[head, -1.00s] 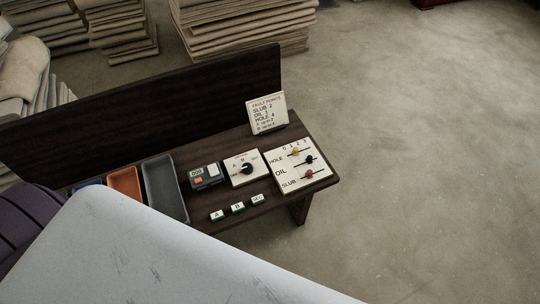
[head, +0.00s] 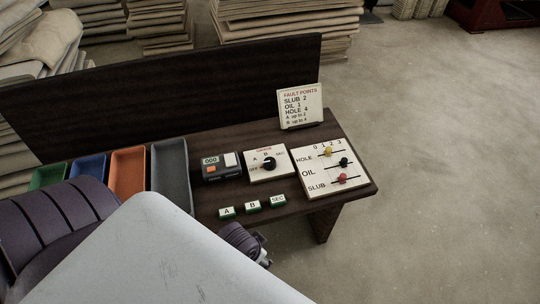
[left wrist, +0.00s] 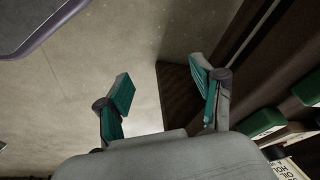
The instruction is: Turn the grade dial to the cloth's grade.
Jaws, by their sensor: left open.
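The grade dial is a black knob (head: 269,163) on a white plate (head: 285,171) marked OFF, A, B and SEC; its pointer is too small to read surely. My left gripper (head: 262,255) is partly hidden behind a pale grey part, at the table's front edge, below the stamps and apart from the dial. In the left wrist view its teal-padded fingers (left wrist: 166,88) are open and empty. A tally board (head: 318,185) carries a yellow HOLE, black OIL and red SLUB bead. A FAULT POINTS card (head: 301,104) reads SLUB 2, OIL 1, HOLE 4, A up to 2, B up to 4.
Stamps A (head: 227,212), B (head: 252,205) and SEC (head: 278,201) lie before the dial. A counter (head: 221,166) reading 000 stands left of it. Grey (head: 171,181), orange (head: 127,175), blue and green trays line the left. A dark back panel (head: 170,90) rises behind. Floor is clear at right.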

